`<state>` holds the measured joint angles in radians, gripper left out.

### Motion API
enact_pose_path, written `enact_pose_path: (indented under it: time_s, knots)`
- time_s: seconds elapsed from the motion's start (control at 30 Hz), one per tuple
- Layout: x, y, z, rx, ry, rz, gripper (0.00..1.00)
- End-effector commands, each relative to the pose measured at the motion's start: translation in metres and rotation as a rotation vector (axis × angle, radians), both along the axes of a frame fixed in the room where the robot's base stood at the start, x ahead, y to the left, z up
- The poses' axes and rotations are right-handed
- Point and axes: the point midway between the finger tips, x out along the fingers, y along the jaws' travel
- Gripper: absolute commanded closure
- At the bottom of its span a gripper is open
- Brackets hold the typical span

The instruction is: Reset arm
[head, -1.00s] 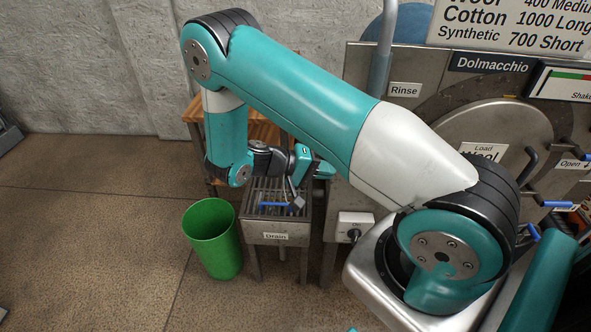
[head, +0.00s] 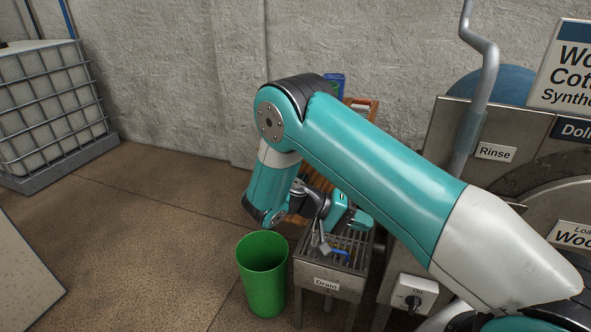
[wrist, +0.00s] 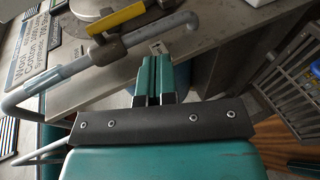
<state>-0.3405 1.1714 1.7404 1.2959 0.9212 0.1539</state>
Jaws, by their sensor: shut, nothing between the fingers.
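My gripper (head: 364,221) is held above the drain stand's grate, at the end of my folded teal arm. In the wrist view its two teal fingers (wrist: 154,80) are together with nothing between them. In the head view the fingers are small and partly hidden by the wrist, so exact clearance to the grate cannot be told.
A drain stand (head: 325,283) with a metal grate and a blue-handled item (head: 340,251) is below the wrist. A green bin (head: 263,280) stands left of it. The machine with a Rinse label (head: 495,152) is at right. A caged tank (head: 50,110) stands far left; floor between is open.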

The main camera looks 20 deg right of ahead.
Motion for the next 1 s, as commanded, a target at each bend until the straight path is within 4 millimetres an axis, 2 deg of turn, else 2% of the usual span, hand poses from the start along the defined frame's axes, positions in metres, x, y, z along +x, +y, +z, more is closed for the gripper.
enact_pose_path:
  time_s: [0.17, 0.27, 0.43, 0.57, 0.77, 1.0]
  knots:
    - [0.001, 0.001, 0.003, 0.022, -0.001, 0.006, 1.0]
    - [0.006, 0.005, 0.013, 0.111, -0.007, 0.035, 1.0]
    - [0.011, 0.028, 0.047, 0.423, -0.022, 0.16, 1.0]
    - [0.002, 0.057, 0.078, 0.69, -0.04, 0.3, 1.0]
    - [-0.036, 0.113, 0.13, 1.072, -0.078, 0.568, 1.0]
    - [-0.116, 0.178, 0.189, 1.441, -0.114, 0.924, 1.0]
